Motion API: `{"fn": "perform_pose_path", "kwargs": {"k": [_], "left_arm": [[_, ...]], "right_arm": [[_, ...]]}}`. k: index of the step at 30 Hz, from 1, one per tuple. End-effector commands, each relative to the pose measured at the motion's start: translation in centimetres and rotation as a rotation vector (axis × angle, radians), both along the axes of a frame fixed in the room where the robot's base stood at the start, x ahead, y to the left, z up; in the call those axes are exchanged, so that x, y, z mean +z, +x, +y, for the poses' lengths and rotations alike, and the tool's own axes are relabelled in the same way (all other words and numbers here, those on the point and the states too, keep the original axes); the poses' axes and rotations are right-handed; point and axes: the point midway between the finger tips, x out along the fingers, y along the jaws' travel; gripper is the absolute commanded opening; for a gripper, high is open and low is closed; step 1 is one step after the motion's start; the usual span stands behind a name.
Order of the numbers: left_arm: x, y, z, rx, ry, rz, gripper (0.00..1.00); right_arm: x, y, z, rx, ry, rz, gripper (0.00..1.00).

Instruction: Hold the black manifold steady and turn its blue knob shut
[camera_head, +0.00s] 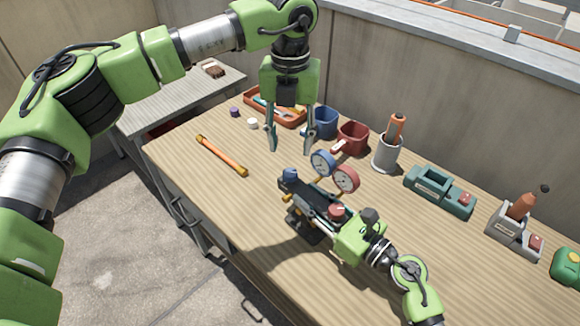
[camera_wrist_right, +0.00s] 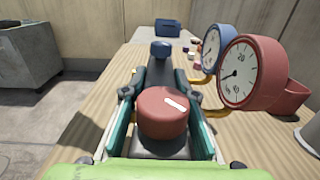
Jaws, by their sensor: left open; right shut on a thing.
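The black manifold (camera_head: 315,203) stands on the wooden table with a blue gauge (camera_head: 322,163) and a red gauge (camera_head: 346,179) on its far side. Its blue knob (camera_head: 290,175) is at the end away from my right arm and also shows in the right wrist view (camera_wrist_right: 160,50). Its red knob (camera_wrist_right: 163,113) with a white mark is close to my right wrist camera. My right gripper (camera_head: 325,206) is shut on the manifold, one finger along each side. My left gripper (camera_head: 291,150) is open and empty, pointing down above the blue knob, apart from it.
An orange-yellow bar (camera_head: 221,155) lies left of the manifold. A green device (camera_head: 440,192) is at right. The front-left table is clear.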

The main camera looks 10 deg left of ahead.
Motion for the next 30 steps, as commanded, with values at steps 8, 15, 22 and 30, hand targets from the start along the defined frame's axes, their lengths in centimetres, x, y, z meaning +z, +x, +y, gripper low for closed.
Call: {"fn": "perform_pose_path", "kwargs": {"k": [8,15,22,30], "left_arm": [[-5.6,-0.1,0.1,0.000,0.001,0.003,0.41],[-8.1,0.0,0.1,0.000,0.000,0.001,0.41],[-8.4,0.0,0.0,-0.001,0.000,0.000,0.41],[-8.4,0.0,0.0,-0.001,0.000,0.000,0.02]], "right_arm": [[0.0,0.0,0.0,0.000,-0.001,0.001,0.00],[0.0,0.0,0.0,0.000,-0.001,0.001,0.00],[0.0,0.0,0.0,-0.001,-0.001,0.001,0.00],[0.0,0.0,0.0,-0.001,-0.001,0.001,0.00]]}}
